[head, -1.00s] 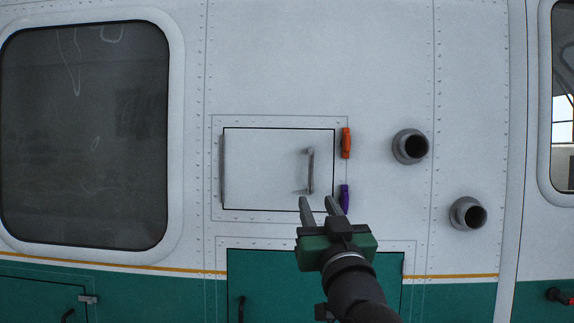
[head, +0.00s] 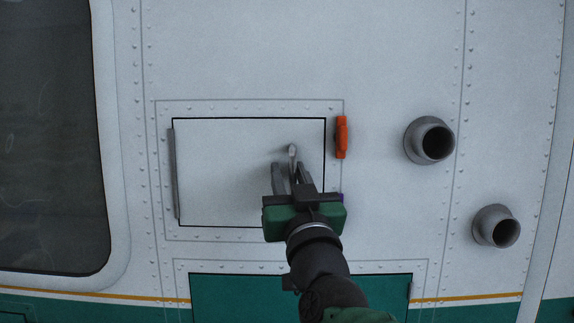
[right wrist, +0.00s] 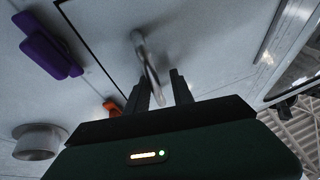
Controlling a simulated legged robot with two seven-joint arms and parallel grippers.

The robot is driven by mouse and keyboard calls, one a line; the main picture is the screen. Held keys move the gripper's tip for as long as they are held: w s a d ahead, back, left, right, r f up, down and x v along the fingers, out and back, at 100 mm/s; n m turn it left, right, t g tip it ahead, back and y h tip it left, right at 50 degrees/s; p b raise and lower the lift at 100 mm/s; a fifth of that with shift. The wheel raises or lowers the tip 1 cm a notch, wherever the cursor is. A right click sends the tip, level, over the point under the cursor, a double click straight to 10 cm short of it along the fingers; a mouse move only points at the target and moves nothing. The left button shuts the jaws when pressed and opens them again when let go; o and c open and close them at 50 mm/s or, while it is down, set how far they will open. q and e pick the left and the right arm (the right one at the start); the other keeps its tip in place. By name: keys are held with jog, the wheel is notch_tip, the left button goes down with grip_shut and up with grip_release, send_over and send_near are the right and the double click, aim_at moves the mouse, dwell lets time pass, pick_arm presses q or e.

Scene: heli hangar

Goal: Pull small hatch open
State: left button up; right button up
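The small hatch (head: 220,165) is a white square panel in the white hull, with a hinge strip (head: 174,174) on its left edge. It looks shut, flush with the hull. Its grey bar handle (head: 292,152) is on the right side, with its lower part hidden behind my gripper in the head view. My right gripper (head: 286,166) is at the handle with its fingers apart. In the right wrist view the handle (right wrist: 146,62) reaches down between the two fingertips (right wrist: 160,82), and I see no clear grip on it. My left gripper is not in view.
An orange latch (head: 342,137) sits right of the hatch; a purple latch (right wrist: 48,52) below it is mostly hidden in the head view. Two grey pipe stubs (head: 430,141) (head: 497,227) stick out further right. A green panel (head: 240,292) lies below.

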jog(key=shift+s+d, duration=0.1)
jog(key=shift+d, duration=0.7)
jog(key=shift+s+d, duration=0.1)
jog(key=shift+d, duration=0.05)
jog(key=shift+c, duration=0.8)
jog(key=shift+a, duration=0.55)
jog(key=c, duration=0.5)
jog(key=shift+s+a, duration=0.1)
jog(key=shift+a, duration=0.2)
grip_shut()
jog(key=shift+w+d, duration=0.2)
jog(key=shift+d, duration=0.15)
jog(key=shift+a, duration=0.1)
jog(key=shift+s+a, duration=0.1)
jog(key=shift+f, duration=0.15)
